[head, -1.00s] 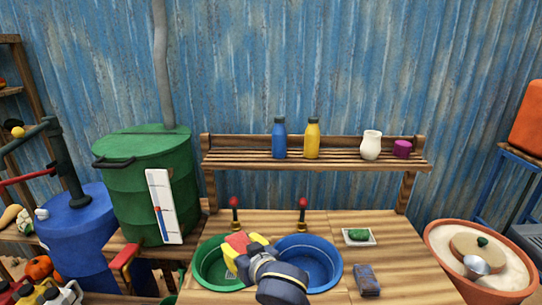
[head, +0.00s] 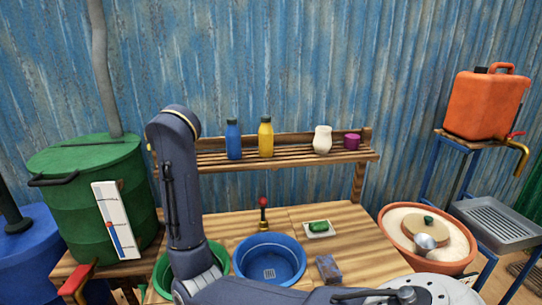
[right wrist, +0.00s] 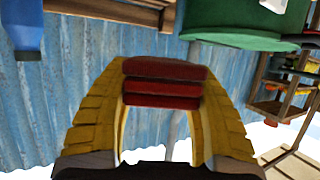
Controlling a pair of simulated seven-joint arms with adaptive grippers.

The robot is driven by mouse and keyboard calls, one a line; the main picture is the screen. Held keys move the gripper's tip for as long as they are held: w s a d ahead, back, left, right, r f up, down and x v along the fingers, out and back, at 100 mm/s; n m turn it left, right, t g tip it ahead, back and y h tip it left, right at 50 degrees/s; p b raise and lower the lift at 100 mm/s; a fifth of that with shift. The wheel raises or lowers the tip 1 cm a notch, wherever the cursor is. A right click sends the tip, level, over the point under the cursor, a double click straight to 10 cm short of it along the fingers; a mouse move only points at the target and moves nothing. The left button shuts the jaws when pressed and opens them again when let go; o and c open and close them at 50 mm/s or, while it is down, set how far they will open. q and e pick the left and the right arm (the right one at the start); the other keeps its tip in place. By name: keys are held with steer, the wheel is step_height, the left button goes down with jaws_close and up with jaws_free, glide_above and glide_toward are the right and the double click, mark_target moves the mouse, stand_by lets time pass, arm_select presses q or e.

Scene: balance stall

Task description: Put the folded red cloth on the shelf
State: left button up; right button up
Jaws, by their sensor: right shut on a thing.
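The folded red cloth (right wrist: 163,88) is a stack of dark red layers in the right wrist view. It sits between the yellow fingers of my right gripper (right wrist: 163,76), which is shut on it and holds it in the air. In the head view my right arm crosses the left and lower middle and hides the gripper and cloth. A bit of the shelf (right wrist: 120,10) shows at the top of the right wrist view. My left gripper is not in view.
Bare slats lie between the yellow bottle and vase. A green drum (head: 75,190) stands left; a blue basin (head: 268,258) is below.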

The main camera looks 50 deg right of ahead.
steer(key=w+d+r+m+g+h, duration=0.15)
steer(key=w+d+r, duration=0.25)
steer(key=d+r, duration=0.45)
steer(key=m+h, duration=0.3)
glide_above(205, 159)
steer(key=shift+g, duration=0.35)
step_height(205, 159, down, 15)
steer(key=shift+f, duration=2.75)
steer(key=shift+f, duration=0.1)
steer(key=o, duration=1.1)
